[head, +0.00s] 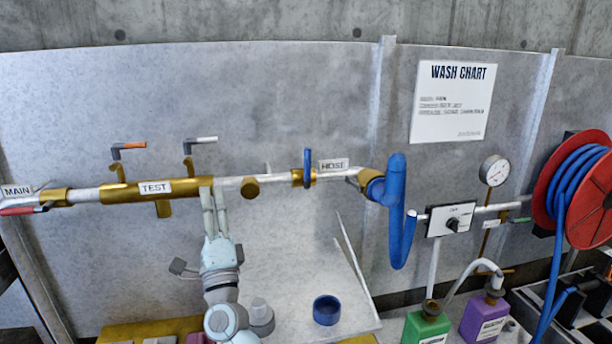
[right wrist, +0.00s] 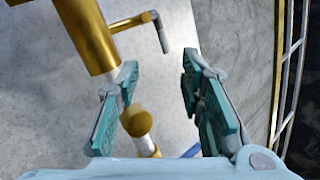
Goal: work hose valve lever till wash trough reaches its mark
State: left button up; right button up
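The hose valve lever (head: 307,168) is a blue handle standing upright across a brass valve, left of the HOSE label (head: 334,165). My right gripper (head: 212,198) points up at the pipe in the head view, left of the blue lever and apart from it. In the right wrist view its two teal fingers (right wrist: 160,100) are spread, with a brass fitting (right wrist: 136,121) and white pipe seen by the left finger. I cannot tell whether they touch. Nothing is held. The wash trough and its mark cannot be made out. My left gripper is not in view.
Orange-tipped (head: 130,146) and grey-tipped (head: 202,140) levers stand above the TEST pipe (head: 154,187). A blue hose (head: 397,210), a dial gauge (head: 495,170) and a red reel (head: 590,215) are to the right. A blue cup (head: 327,310) and green bottle (head: 427,325) are below.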

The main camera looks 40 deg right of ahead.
jog(key=d+r+m+g+h, duration=0.55)
jog(key=m+h, duration=0.35)
jog(key=m, duration=0.3)
jog(key=m+g, duration=1.6)
send_near(305, 160)
jog(key=d, duration=0.3)
jog(key=d+p, duration=0.1)
jog(key=d, duration=0.2)
jog(key=w+d+p, duration=0.1)
jog(key=d, duration=0.3)
jog(key=shift+w+r, duration=0.1)
jog(key=shift+r, duration=0.1)
jog(key=shift+d, duration=0.4)
grip_shut()
